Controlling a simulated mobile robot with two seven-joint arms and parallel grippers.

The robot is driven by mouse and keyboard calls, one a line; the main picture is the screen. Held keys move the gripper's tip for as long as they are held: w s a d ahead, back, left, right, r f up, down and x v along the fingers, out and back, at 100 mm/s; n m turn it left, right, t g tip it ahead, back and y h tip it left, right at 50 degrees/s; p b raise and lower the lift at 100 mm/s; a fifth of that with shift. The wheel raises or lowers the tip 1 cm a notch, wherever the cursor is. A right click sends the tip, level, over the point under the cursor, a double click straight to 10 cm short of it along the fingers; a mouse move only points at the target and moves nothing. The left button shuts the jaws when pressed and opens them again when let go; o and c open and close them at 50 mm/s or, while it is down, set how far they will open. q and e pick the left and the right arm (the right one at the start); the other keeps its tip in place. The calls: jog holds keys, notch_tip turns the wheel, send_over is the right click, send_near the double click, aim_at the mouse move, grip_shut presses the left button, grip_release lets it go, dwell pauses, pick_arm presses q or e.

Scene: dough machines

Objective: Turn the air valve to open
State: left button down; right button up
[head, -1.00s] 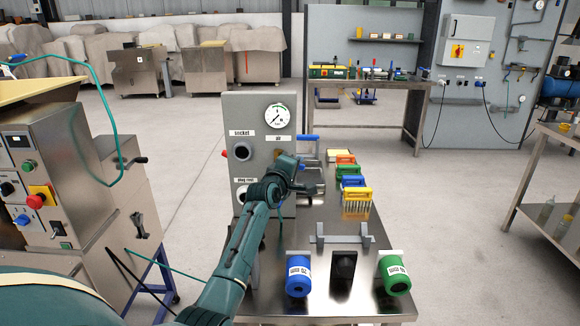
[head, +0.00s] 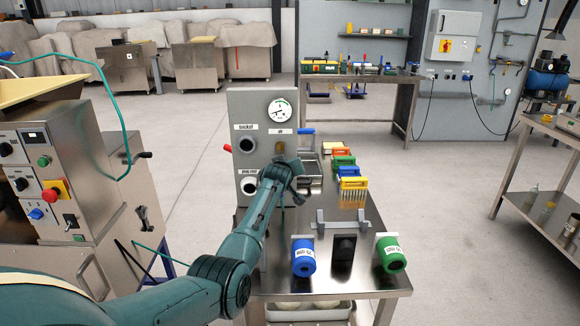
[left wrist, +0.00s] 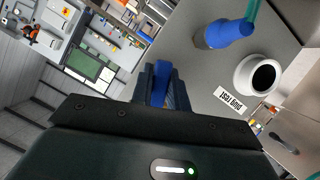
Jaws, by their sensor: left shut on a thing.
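A grey panel (head: 234,110) with a round gauge (head: 280,110) stands at the table's far left corner. A brass fitting (head: 280,147) sits under its "air" label. A red piece (head: 228,148) projects from the panel's left edge, and a blue bar (head: 306,131) shows behind its right edge. My left gripper (head: 298,180) is at the panel's lower right. In the left wrist view its fingers (left wrist: 162,92) are shut on a blue piece (left wrist: 161,72). I cannot tell whether this is the air valve's handle. A blue plug (left wrist: 228,33) with a teal hose shows beside it.
Brushes with coloured handles, such as the yellow brush (head: 353,184), line the table's right side. A grey rack (head: 345,220), a blue canister (head: 303,257) and a green canister (head: 390,254) are nearer. A dough machine (head: 50,180) stands left.

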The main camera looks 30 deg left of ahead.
pick_arm(q)
jog(key=shift+s+a+f+m+g+y+b, duration=0.25)
jog(key=shift+a+m+y, duration=0.2)
jog(key=shift+m, duration=0.45)
jog(key=shift+s+a+m+g+y+b, duration=0.2)
jog(key=shift+a+m+g+y+b, duration=0.15)
jog(key=shift+m, duration=0.25)
pick_arm(e)
jog(key=shift+w+a+f, duration=0.1)
jog(key=shift+a, duration=0.05)
jog(key=shift+f, duration=0.1)
pick_arm(q)
jog(key=c, duration=1.4)
grip_release()
jog(key=shift+o, duration=0.2)
jog(key=shift+s+r, duration=0.1)
